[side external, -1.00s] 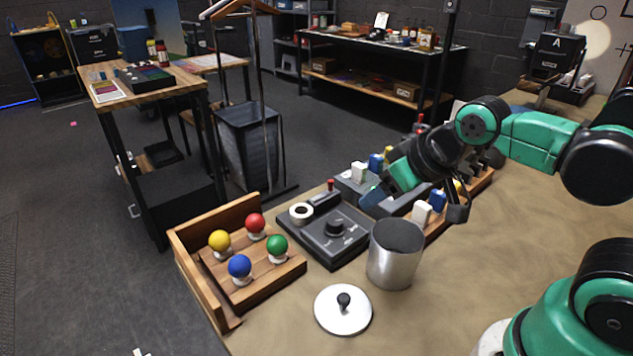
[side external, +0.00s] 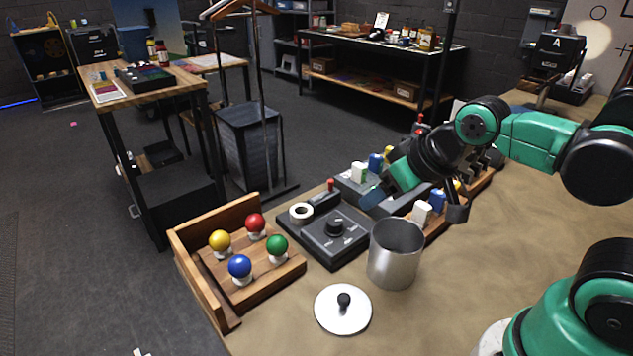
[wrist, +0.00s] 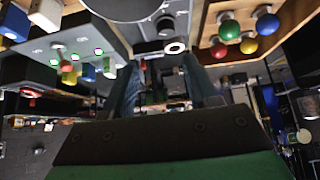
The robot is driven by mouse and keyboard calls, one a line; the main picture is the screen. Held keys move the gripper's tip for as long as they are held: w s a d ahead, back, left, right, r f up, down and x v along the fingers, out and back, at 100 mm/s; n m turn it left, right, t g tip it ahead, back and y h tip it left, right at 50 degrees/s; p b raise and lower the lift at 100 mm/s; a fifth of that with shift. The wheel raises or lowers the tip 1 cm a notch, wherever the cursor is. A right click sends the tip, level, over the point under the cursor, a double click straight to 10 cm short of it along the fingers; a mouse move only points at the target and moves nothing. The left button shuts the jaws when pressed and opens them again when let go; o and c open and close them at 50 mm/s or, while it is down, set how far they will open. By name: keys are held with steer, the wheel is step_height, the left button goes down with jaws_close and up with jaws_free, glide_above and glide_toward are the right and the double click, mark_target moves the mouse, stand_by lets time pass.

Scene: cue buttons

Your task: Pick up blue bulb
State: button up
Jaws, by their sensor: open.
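The blue bulb (side external: 240,266) stands upright in a white socket at the front of a wooden tray (side external: 288,277) in the side view. It also shows at the upper right of the wrist view (wrist: 267,24). Yellow (side external: 219,239), red (side external: 255,223) and green (side external: 277,244) bulbs share the tray. My gripper (side external: 372,197) is open and empty, well to the right of the bulbs and near the panel with blocks. In the wrist view its two fingers (wrist: 163,78) are spread apart with nothing held between them.
A dark control box with a knob (side external: 335,229), a white ring and a red-tipped lever stands between the tray and my gripper. A metal can (side external: 395,255) and a white lid (side external: 343,309) are in front. Small blocks (side external: 422,212) stand on bases nearby.

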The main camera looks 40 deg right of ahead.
steer(key=o, duration=0.4)
steer(key=shift+o, duration=0.2)
steer(key=m+g+y, duration=0.1)
steer(key=m+g, duration=0.1)
steer(key=m, duration=0.1)
glide_toward(242, 262)
steer(key=x, duration=0.5)
steer(key=shift+w+d, duration=0.15)
steer(key=shift+a+f, duration=0.2)
steer(key=shift+x, duration=2.7)
